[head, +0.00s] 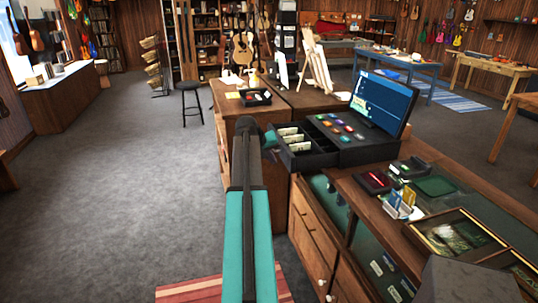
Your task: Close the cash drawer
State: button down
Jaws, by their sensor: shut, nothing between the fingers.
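The black cash drawer (313,158) is pulled out to the left from under the black register base (372,149) on the glass-topped wooden counter. Banknotes lie in its left part, and dark compartments show on its right. My arm rises from the bottom centre and bends near the drawer's far left corner. A short teal link of mine shows beside that corner. My gripper's fingers cannot be made out; they seem hidden behind my arm, so I cannot tell whether they touch the drawer.
A monitor (383,101) stands on the register base. A card terminal (373,181), a card holder (402,203) and a framed display (455,235) are on the counter. A wooden desk (290,103) with an easel stands behind. A black stool (188,101) stands on the open grey floor at left.

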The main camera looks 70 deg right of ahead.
aim_at(288, 166)
jog(key=shift+s+d+f+p, duration=0.5)
jog(key=shift+s+d, duration=0.1)
jog(key=shift+d, duration=0.15)
jog(key=shift+s+d+f+p, duration=0.45)
jog(key=shift+s+d, duration=0.15)
jog(key=shift+d, duration=0.2)
jog(key=shift+s+d+f+p, duration=0.4)
jog(key=shift+s+d+p, duration=0.15)
jog(key=shift+d, duration=0.2)
